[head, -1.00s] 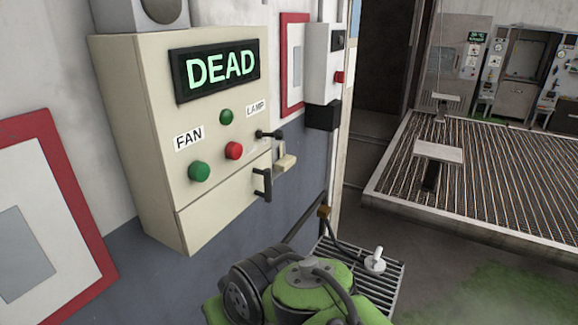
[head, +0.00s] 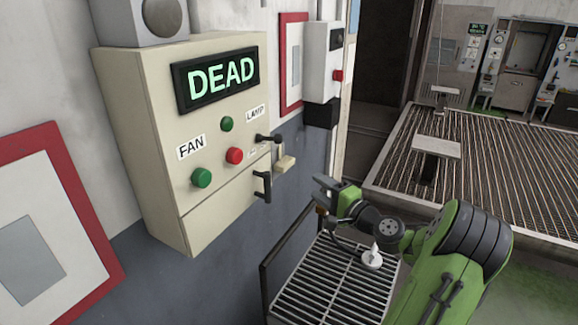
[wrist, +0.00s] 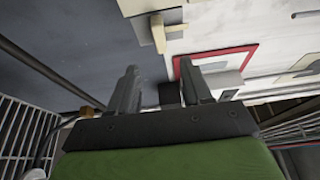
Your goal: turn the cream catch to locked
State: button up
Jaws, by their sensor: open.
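The cream catch (head: 285,163) is a small cream block on the right side of the cream control box (head: 155,130), beside a black lever. In the wrist view a cream T-shaped piece, which looks like the catch (wrist: 159,34), is near the top, beyond the fingers. My gripper (head: 322,186) is right of and below the catch, apart from it. In the wrist view my gripper (wrist: 159,72) has two dark fingers spread apart with nothing between them. Whether the catch is locked cannot be read from here.
The box has a DEAD display (head: 221,76), green and red buttons and a black handle (head: 262,186). A white box (head: 323,62) hangs behind on the wall.

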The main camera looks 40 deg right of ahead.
aim_at(289, 167)
jog(key=w+p, duration=0.1)
jog(key=w, duration=0.3)
jog(key=w+p, duration=0.1)
jog(key=w, duration=0.4)
jog(key=w+d+p, duration=0.1)
jog(key=w, duration=0.3)
jog(key=shift+w+p, duration=0.2)
jog(key=shift+p, duration=0.15)
jog(key=shift+s, duration=0.1)
grip_shut()
jog(key=shift+f, duration=0.1)
jog(key=shift+b, duration=0.4)
